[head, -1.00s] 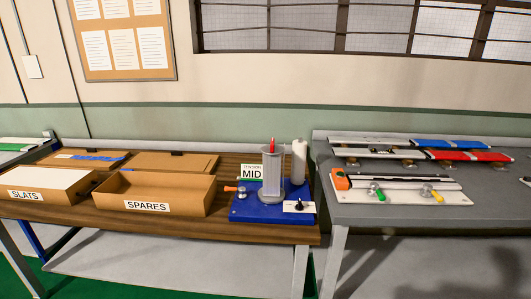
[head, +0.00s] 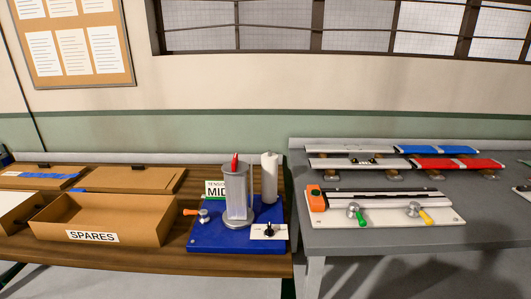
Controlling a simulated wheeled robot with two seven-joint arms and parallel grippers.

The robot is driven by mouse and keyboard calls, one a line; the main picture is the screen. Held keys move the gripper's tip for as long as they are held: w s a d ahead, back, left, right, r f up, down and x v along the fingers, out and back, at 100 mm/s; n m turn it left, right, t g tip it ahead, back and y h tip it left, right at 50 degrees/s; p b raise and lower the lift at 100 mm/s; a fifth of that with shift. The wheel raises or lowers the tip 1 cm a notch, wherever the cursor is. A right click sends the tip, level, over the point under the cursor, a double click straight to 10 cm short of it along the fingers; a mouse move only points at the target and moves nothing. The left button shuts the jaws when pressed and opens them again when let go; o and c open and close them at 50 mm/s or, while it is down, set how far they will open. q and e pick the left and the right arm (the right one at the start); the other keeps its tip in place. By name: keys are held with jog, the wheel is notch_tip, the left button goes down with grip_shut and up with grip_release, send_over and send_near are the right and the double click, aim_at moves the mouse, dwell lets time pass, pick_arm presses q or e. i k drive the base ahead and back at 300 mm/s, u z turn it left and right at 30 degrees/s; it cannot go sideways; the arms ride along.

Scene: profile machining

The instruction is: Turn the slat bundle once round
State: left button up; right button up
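An upright grey bundle (head: 236,198), which looks like the slat bundle, stands on a blue base plate (head: 205,239) on the wooden bench. A red piece sticks up at its top. An upright white roll (head: 269,178) stands behind it to the right. An orange-handled crank or lever (head: 191,212) is at the left of the blue plate. A small white panel with a black knob (head: 269,231) is at its front right. A sign reading MID (head: 215,189) is partly hidden behind the bundle. Neither of my grippers is in view.
An open cardboard box labelled SPARES (head: 91,237) stands left of the blue plate, with other boxes beyond it. On the grey table (head: 380,240) at right are a white clamp board (head: 390,215) and long profiles with blue and red parts (head: 445,163).

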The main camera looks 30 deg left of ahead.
aim_at(238, 215)
jog(key=u, duration=0.35)
jog(key=i, duration=1)
jog(key=u, duration=0.7)
